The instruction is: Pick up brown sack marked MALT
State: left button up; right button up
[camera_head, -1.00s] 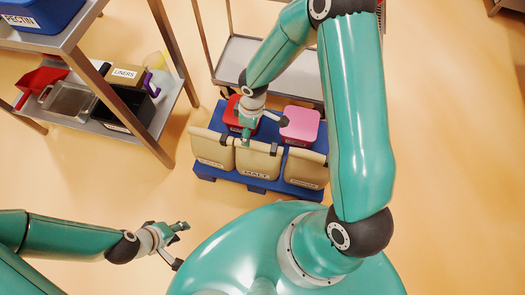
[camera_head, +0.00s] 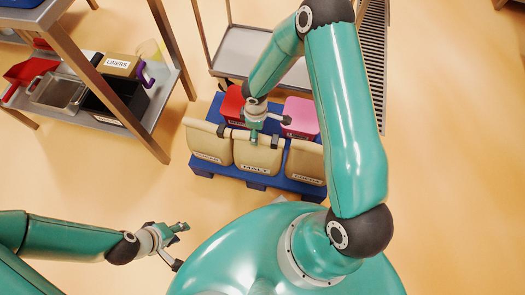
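The tan-brown sack marked MALT (camera_head: 257,157) stands upright on a blue pallet (camera_head: 256,187), between two similar sacks. A dark-ended bar or roll runs along its top edge. My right gripper (camera_head: 269,130) is above and at the back of the sack's top. Its fingers look spread, one dark fingertip over the top edge and the other to the right. I cannot tell whether it touches the sack. My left gripper (camera_head: 181,246) is open and empty over the floor at the lower left, well away from the sacks.
A left sack (camera_head: 209,143) and a right sack (camera_head: 305,162) flank it closely. A red container (camera_head: 232,104) and a pink container (camera_head: 301,116) stand behind. A grey cart (camera_head: 243,57) is at the back. A steel shelf (camera_head: 162,83) with bins stands left. Floor at right is clear.

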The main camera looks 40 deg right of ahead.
jog(key=f+b, duration=0.1)
jog(key=f, duration=0.1)
jog(key=f+b, duration=0.1)
jog(key=f, duration=0.2)
jog(key=shift+s+d+f, duration=0.15)
jog(key=shift+d, duration=0.05)
grip_shut()
dwell(0.4)
